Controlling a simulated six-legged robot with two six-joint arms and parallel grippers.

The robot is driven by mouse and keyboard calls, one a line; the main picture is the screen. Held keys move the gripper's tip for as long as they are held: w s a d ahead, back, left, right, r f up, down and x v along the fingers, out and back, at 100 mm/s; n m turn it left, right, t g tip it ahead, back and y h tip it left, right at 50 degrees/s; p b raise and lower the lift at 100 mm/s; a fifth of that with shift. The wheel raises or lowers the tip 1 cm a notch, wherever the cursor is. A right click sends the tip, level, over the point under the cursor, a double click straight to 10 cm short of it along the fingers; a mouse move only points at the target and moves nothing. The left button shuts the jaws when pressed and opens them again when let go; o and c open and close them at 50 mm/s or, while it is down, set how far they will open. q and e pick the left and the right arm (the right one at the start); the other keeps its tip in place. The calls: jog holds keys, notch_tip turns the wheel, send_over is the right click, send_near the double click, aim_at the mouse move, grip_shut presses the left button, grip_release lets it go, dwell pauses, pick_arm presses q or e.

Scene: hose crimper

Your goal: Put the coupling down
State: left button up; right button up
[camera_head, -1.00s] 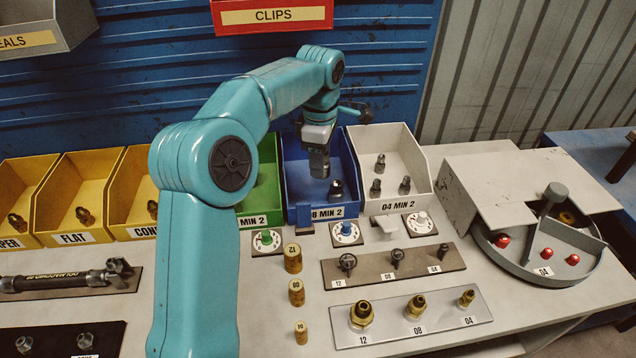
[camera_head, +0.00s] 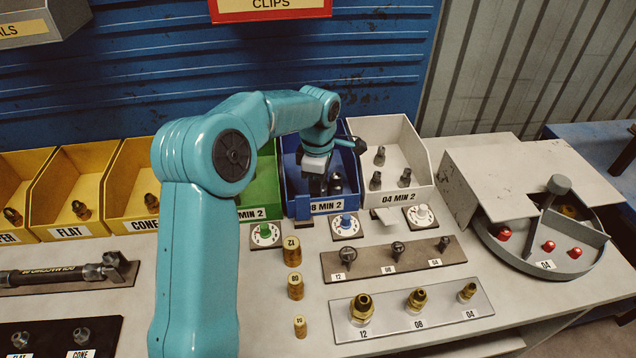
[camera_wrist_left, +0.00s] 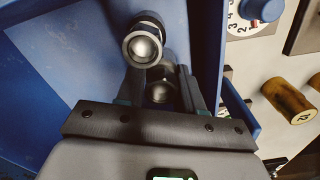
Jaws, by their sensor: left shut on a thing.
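My left gripper (camera_head: 316,186) is down inside the blue bin (camera_head: 326,208) labelled "8 MIN 2". In the left wrist view its two fingers (camera_wrist_left: 160,84) are closed around a dark metal coupling (camera_wrist_left: 160,93) with a rounded shiny end. Another coupling (camera_wrist_left: 145,47) lies just beyond the fingertips in the same bin. It shows in the head view as a dark fitting (camera_head: 336,183) right of the gripper. The gripper and the bin wall partly hide the held coupling, and I cannot tell whether it touches the bin floor. My right gripper is not in view.
A white bin (camera_head: 422,194) with several fittings stands right of the blue one, a green bin (camera_head: 262,190) left. Dials (camera_head: 345,227), brass pieces (camera_head: 296,286) and two fitting plates (camera_head: 340,312) lie in front. A round tray (camera_head: 540,262) is at the right.

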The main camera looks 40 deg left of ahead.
pick_arm(q)
jog(key=shift+f, duration=0.1)
jog(key=o, duration=1.1)
jog(key=shift+r, duration=0.3)
notch_tip(320, 180, up, 11)
jog(key=shift+w+p, duration=0.1)
jog(key=shift+p, duration=0.55)
jog(key=shift+r, duration=0.35)
